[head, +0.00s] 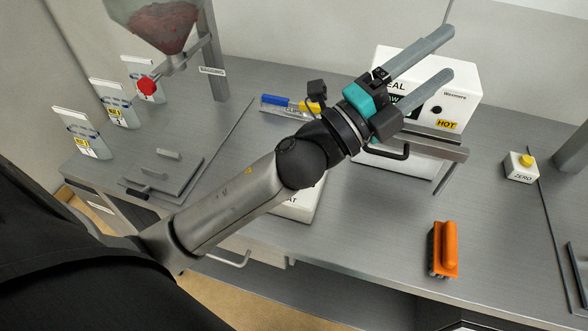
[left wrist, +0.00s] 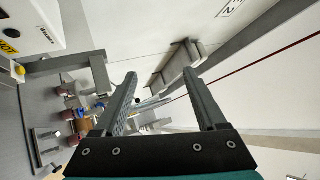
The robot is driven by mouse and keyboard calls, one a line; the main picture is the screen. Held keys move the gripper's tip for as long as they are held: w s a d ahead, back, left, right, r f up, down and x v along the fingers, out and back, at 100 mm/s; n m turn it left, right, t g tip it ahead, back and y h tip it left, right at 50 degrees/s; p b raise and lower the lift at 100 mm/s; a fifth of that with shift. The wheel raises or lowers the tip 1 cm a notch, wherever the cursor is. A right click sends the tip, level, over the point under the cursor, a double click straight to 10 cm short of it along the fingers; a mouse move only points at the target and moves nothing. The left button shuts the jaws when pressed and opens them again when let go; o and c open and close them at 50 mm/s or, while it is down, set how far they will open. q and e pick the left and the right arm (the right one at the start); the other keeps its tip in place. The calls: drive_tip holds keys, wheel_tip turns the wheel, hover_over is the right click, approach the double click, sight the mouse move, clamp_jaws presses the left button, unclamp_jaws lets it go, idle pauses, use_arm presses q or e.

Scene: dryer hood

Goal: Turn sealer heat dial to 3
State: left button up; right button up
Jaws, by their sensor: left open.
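The sealer (head: 465,85) is a white box at the back of the bench, with a yellow HOT label (head: 447,124) on its front. A small round black knob (head: 436,109) shows on that front; any dial numbers are too small to read. My left gripper (head: 451,54) is open and empty, its two grey fingers in front of the box's upper part in the head view. The gripper and wrist hide much of the sealer's left front. In the left wrist view the open fingers (left wrist: 160,75) have nothing between them, and the sealer (left wrist: 35,25) is at upper left.
An orange-handled brush (head: 447,250) lies at front right. A white ZERO box (head: 521,167) with a yellow button stands at right. A hopper (head: 160,22) and several bag stacks (head: 115,105) are at left. The bench between brush and sealer is clear.

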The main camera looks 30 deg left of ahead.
use_arm(q)
drive_tip(key=s+d+r+m+g+h, duration=0.2)
drive_tip(key=s+d+m+g+h, duration=0.2)
drive_tip(key=d+m+g+h, duration=0.55)
drive_tip(key=s+f+m+g+y, duration=0.4)
drive_tip(key=f+m+g, duration=0.3)
drive_tip(key=m, duration=0.7)
drive_tip(key=w+a+f+m+g+y, duration=0.1)
drive_tip(key=a+f+m+g+y, duration=0.2)
drive_tip(key=a+f+m+y, duration=0.35)
drive_tip(key=w+a+f+n+y, duration=0.1)
drive_tip(key=a+y, duration=0.5)
drive_tip(key=a, duration=0.5)
drive_tip(key=w+a+f+n+y, duration=0.15)
drive_tip(key=a+y, duration=0.35)
drive_tip(key=a, duration=0.5)
drive_tip(key=shift+m, duration=0.45)
wheel_tip(320, 180, down, 15)
drive_tip(key=shift+r, duration=0.2)
drive_tip(key=shift+c, duration=0.3)
clamp_jaws()
